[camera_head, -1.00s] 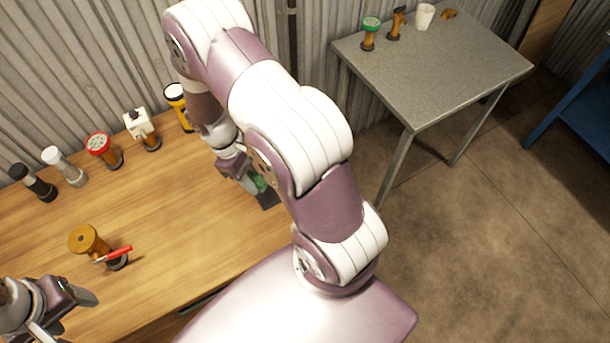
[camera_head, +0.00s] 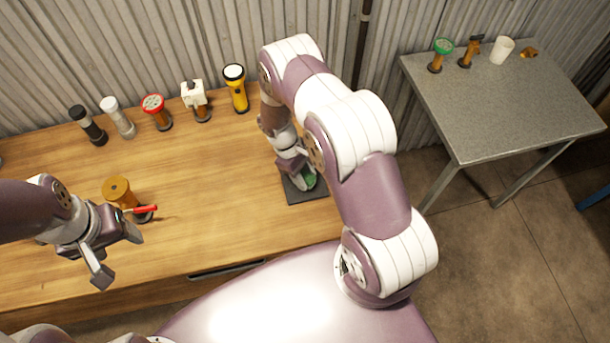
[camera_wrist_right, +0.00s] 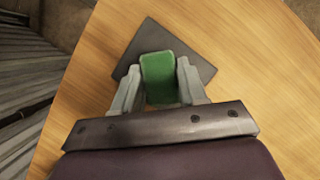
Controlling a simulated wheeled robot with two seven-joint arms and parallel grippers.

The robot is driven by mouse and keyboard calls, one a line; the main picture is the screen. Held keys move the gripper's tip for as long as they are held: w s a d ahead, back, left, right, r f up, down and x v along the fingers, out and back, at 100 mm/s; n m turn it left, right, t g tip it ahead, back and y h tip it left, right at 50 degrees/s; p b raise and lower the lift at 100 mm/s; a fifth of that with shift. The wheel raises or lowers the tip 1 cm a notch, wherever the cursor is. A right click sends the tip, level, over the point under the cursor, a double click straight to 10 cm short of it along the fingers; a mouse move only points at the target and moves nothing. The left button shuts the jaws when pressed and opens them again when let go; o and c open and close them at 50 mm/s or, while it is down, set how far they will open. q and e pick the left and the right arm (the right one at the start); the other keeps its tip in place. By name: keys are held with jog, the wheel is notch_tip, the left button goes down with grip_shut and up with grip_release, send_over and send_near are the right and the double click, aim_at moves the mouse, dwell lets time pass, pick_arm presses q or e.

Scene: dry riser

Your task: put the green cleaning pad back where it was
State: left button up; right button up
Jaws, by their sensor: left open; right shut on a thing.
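The green cleaning pad (camera_wrist_right: 159,78) is between the fingers of my right gripper (camera_wrist_right: 157,90), which is shut on it. It sits over a dark square mat (camera_wrist_right: 200,65) on the wooden bench; I cannot tell whether it touches the mat. In the head view the pad (camera_head: 310,181) is partly hidden by my right gripper (camera_head: 300,178), and the mat (camera_head: 303,197) shows around it.
Along the back of the wooden bench (camera_head: 225,200) stand a black-topped item (camera_head: 88,125), a white-topped one (camera_head: 118,117), a red valve (camera_head: 156,111), a white-headed item (camera_head: 195,101) and a yellow torch (camera_head: 236,88). A grey table (camera_head: 510,105) at right holds several items. The bench middle is clear.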

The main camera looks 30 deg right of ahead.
jog(key=shift+f, duration=0.6)
jog(key=shift+w+f, duration=0.1)
jog(key=shift+f, duration=0.25)
jog(key=shift+f, duration=0.1)
